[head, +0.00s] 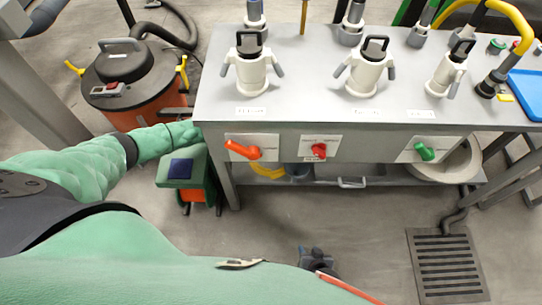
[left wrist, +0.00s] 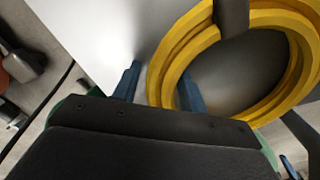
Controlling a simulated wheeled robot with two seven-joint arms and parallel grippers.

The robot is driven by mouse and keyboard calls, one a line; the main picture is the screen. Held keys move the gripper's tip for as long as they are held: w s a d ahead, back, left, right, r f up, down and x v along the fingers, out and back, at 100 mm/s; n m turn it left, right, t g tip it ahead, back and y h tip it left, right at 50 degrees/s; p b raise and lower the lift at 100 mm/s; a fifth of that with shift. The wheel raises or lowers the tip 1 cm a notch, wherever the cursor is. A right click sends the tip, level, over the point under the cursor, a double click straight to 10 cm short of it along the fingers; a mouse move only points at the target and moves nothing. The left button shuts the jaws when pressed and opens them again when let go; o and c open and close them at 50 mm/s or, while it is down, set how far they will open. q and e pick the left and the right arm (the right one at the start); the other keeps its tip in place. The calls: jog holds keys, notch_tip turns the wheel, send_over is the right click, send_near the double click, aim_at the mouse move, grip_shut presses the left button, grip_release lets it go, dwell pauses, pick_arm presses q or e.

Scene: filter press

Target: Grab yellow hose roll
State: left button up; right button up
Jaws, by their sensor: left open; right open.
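The yellow hose roll (head: 268,173) shows partly in the head view, on the lower shelf under the bench top; the bench's front edge hides its upper part. In the left wrist view the roll (left wrist: 285,22) is a large coiled ring at the upper right. My left gripper (left wrist: 160,80) is open, with one blue finger left of the ring's near side and the other over the ring's opening. I cannot tell whether they touch. In the head view this gripper is hidden by the bench. My right gripper (head: 317,258) is open and empty above the floor, at the bottom centre.
The grey bench (head: 310,100) carries white pump-like units and a blue tray (head: 526,92). Red and green handles sit on its front. A grey bowl (head: 462,162) is on the shelf's right. An orange drum vacuum (head: 130,85) stands left. A floor grate (head: 447,265) lies lower right.

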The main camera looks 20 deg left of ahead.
pick_arm(q)
grip_shut()
jog(key=shift+r, duration=0.15)
